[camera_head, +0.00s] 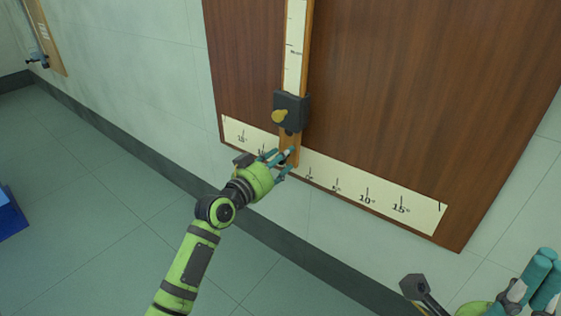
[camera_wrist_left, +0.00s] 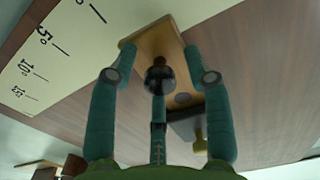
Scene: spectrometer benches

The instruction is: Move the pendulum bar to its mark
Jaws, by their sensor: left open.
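The pendulum bar (camera_head: 290,143) is a long wooden bar with a white scale, hanging on a brown board (camera_head: 380,110). A dark block with a yellow knob (camera_head: 280,116) sits on it. Its lower end overlaps a pale angle strip (camera_head: 425,213), left of the strip's middle. My left gripper (camera_head: 280,161) is open at this lower end. In the left wrist view, the gripper's teal fingers (camera_wrist_left: 160,77) are spread to both sides of the bar's end (camera_wrist_left: 155,38), with a dark round knob between them; contact is unclear. My right gripper (camera_head: 535,285) is partly cut off at the lower right.
The board is on a pale tiled wall (camera_head: 130,60) above a dark skirting. Another wooden panel (camera_head: 43,35) with a dark fitting is at the far left. A blue object (camera_head: 10,215) stands at the left edge. The floor between is clear.

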